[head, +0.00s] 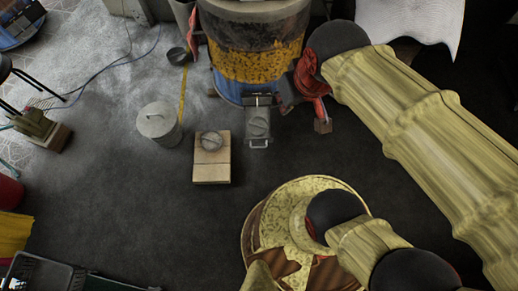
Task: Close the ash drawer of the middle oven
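One barrel oven (256,50) stands at the top middle of the head view, rusty yellow and brown with a blue lower band. A grey metal drawer (257,124) with a loop handle (258,144) juts out from its foot towards me, and looks pulled out. My red and black gripper (308,104) is just right of the drawer, beside the oven's base. It appears apart from the drawer. Its fingers are small and partly hidden, so I cannot tell whether they are open.
A lidded grey bin (159,124) and a wooden block (211,168) with a round metal piece on it stand left of the drawer. A dark pan (178,56) is beside the oven. The dark floor in front of the handle is clear. A black crate (40,272) is lower left.

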